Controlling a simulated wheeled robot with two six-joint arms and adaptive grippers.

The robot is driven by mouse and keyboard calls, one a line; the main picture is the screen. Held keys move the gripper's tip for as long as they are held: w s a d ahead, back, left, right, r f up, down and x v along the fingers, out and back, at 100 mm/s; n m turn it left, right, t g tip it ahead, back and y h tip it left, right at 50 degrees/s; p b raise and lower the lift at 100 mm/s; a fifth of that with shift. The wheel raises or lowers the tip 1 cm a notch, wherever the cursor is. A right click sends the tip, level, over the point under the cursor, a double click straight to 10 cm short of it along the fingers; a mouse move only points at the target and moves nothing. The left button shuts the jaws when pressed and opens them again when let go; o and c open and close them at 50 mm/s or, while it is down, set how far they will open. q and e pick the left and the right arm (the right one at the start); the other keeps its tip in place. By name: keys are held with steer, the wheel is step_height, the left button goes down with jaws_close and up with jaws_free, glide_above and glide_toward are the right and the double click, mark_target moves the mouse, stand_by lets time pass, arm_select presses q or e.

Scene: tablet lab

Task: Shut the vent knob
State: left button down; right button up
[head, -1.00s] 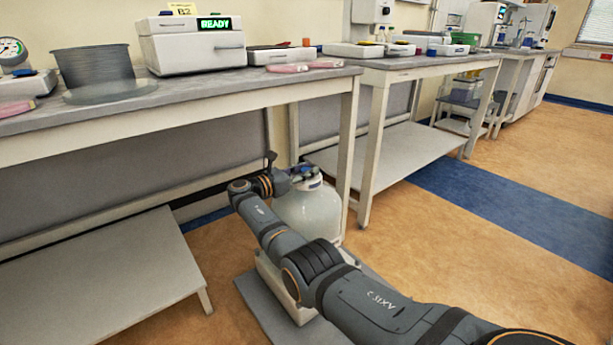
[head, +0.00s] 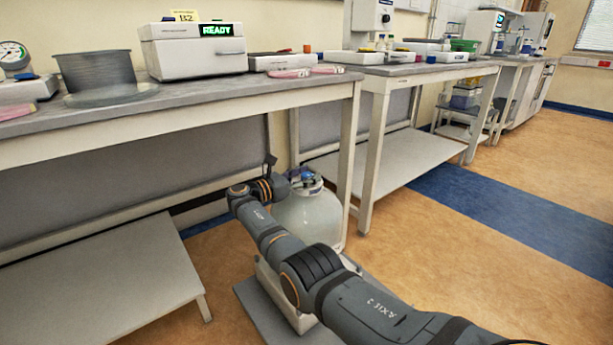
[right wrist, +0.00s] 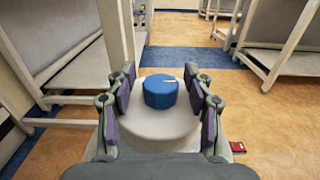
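The vent knob (right wrist: 160,91) is blue with a white pointer line aimed to the right. It sits on top of a rounded white tank (right wrist: 150,130). In the head view the tank (head: 308,215) stands on a low base on the floor, below the bench. My right gripper (right wrist: 160,72) is open, with its fingers on both sides of the knob and a visible gap on each side. In the head view my right gripper (head: 294,178) is small and dark at the tank's top, partly hiding the knob. My left gripper is not in view.
A bench leg (head: 348,150) stands close behind the tank. A low shelf (head: 100,280) is to the left. A bench (head: 240,88) above carries a device reading READY (head: 192,55). Open floor (head: 470,270) lies to the right. A small red object (right wrist: 237,147) lies right of the tank.

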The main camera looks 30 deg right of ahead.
mark_target(302, 177)
steer(key=a, duration=0.7)
steer(key=shift+s+a, duration=0.2)
steer(key=shift+s, duration=0.05)
stand_by(0.4)
